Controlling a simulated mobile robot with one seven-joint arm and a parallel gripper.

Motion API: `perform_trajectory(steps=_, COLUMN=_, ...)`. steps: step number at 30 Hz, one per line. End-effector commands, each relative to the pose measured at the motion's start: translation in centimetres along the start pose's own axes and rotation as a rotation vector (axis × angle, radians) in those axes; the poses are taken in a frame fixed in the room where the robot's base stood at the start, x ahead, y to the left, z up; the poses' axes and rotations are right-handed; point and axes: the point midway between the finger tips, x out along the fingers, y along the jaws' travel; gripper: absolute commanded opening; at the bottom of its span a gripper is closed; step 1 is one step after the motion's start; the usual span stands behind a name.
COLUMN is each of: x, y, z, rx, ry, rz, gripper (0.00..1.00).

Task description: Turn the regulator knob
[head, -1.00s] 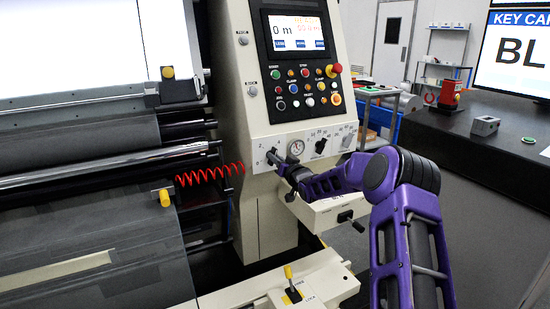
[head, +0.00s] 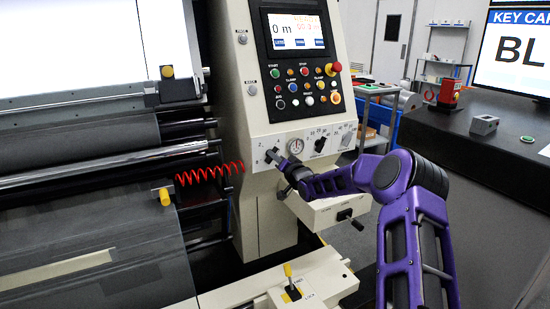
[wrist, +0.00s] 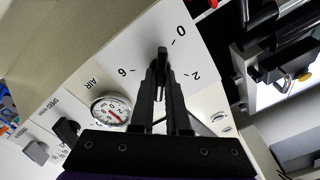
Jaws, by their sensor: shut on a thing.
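The black regulator knob (wrist: 162,52) sits on a white panel section marked 0, 2 and 6 in the wrist view. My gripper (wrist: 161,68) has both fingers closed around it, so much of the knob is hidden. Its visible tip lies between the 6 and the 0. In the head view, my gripper (head: 270,155) meets the sloped panel left of the round gauge, and the knob is covered there. The gauge (wrist: 111,110), labelled AIR, has a red needle and also shows in the head view (head: 296,146).
Two more knobs sit beyond the gauge, a black speed knob (wrist: 67,130) and a grey one (wrist: 37,152). Buttons and a red stop knob (head: 333,68) are above. A red coiled hose (head: 210,174) and rollers are at left. A yellow-tipped lever (head: 288,270) stands below.

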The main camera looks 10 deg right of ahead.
Motion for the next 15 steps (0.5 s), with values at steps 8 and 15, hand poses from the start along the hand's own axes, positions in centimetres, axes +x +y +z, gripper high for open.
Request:
perform_trajectory(steps=8, x=-0.01, y=0.03, z=0.06, rx=-0.001, ry=-0.001, rz=0.001, gripper=0.30)
perform_trajectory(steps=15, x=-0.01, y=0.02, z=0.03, rx=-0.001, ry=-0.001, rz=0.000, gripper=0.44)
